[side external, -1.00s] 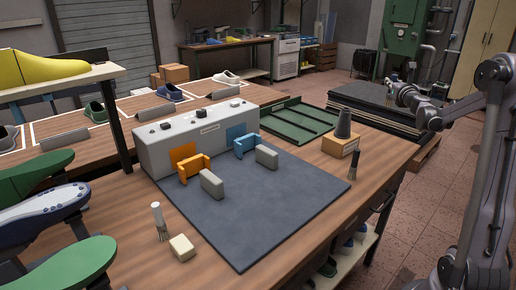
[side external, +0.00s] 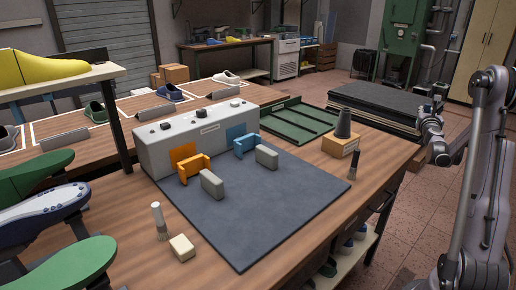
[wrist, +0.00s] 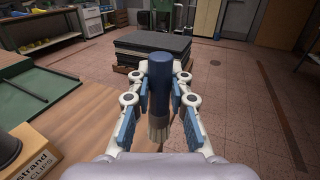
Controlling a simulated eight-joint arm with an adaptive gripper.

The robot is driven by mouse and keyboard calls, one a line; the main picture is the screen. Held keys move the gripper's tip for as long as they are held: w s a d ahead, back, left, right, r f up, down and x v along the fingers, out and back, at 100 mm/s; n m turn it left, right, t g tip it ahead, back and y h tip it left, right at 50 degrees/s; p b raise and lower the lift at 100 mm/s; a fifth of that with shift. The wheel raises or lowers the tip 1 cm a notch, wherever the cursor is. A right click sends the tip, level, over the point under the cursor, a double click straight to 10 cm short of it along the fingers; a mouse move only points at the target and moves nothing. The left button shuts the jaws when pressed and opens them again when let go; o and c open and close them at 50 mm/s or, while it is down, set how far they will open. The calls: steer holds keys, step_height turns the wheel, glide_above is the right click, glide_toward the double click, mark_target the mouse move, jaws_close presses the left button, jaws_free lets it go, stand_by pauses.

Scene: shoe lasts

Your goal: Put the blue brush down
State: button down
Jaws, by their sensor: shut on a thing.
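The blue brush (wrist: 160,85) is upright between my gripper's fingers in the wrist view, dark blue handle up and pale bristles down. My gripper (wrist: 161,92) is shut on its handle. In the side external view my gripper (side external: 438,97) is at the right, beyond the workbench's right end and well away from the grey mat (side external: 255,225). The brush is too small there to make out clearly. Whether anything lies directly under the bristles cannot be told.
A dark-handled brush (side external: 354,166) stands by the mat's right corner. A white-handled brush (side external: 158,221) and pale block (side external: 182,247) are at front left. A cardboard box (side external: 340,146) bears a dark cone. A dark stack (side external: 375,104) stands behind. The mat's front is clear.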

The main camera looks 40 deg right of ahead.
steer(key=shift+w+f, duration=0.1)
steer(key=shift+f, duration=0.85)
steer(key=shift+w+a+f, duration=0.15)
steer(key=shift+w+f, duration=2.65)
steer(key=shift+w, duration=0.1)
steer(key=shift+w+a+f, duration=0.15)
steer(key=shift+w+f, duration=2.65)
steer(key=shift+w, duration=0.1)
steer(key=shift+f, duration=0.15)
steer(key=c, duration=1.3)
jaws_free()
steer(key=shift+o, duration=0.2)
steer(key=shift+a+r, duration=0.15)
steer(key=shift+r, duration=0.05)
steer(key=v, duration=0.7)
steer(key=shift+s+a, duration=0.1)
steer(key=shift+s, duration=0.05)
